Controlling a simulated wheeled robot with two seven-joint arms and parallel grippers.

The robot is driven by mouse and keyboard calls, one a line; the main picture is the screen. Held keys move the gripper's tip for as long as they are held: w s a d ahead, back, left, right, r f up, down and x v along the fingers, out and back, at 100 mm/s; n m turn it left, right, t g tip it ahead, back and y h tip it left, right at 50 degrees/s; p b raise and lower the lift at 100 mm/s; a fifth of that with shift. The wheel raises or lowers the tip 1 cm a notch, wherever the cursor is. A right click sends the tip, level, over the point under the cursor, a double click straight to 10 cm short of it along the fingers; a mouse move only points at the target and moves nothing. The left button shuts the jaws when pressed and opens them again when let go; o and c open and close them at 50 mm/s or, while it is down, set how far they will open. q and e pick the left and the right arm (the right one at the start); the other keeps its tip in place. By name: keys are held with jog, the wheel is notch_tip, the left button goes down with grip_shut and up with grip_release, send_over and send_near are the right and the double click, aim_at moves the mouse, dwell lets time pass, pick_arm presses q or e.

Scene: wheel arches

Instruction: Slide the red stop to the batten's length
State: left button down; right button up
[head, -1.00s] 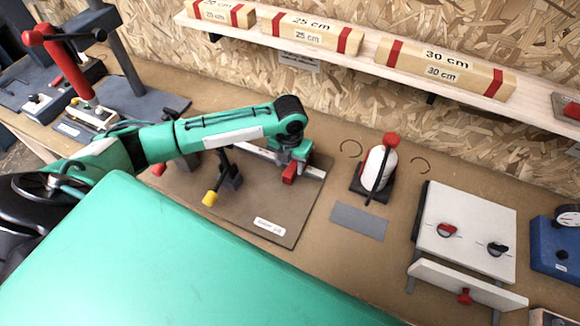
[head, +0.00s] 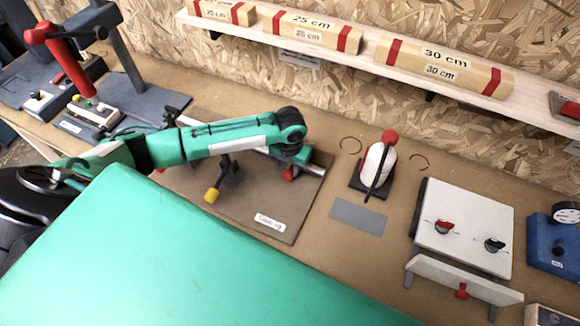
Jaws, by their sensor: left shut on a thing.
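The red stop (head: 289,174) sits on the pale rail (head: 315,170) along the back of the brown board (head: 255,195). Only its lower front shows under my left wrist. My left gripper (head: 292,165) is over the stop and shut on it; its fingers are mostly hidden by the dark wrist. Battens with red bands lie on the shelf above: a 30 cm one (head: 440,68), a 25 cm one (head: 305,32) and a shorter one (head: 222,12) cut off at the top. My right gripper is not in view.
A yellow-tipped handle (head: 211,195) stands on the board in front of the rail. A red-knobbed white device (head: 378,165) is to the right, with a grey plate (head: 358,217) before it. The white panel (head: 465,228) stands farther right.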

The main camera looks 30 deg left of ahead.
pick_arm(q)
jog(key=d+p, duration=0.1)
jog(key=d, duration=0.4)
jog(key=shift+w+d, duration=0.15)
jog(key=shift+d, duration=0.1)
jog(key=c, duration=1.4)
grip_release()
jog(key=shift+o, duration=1.4)
jog(key=shift+d, duration=0.1)
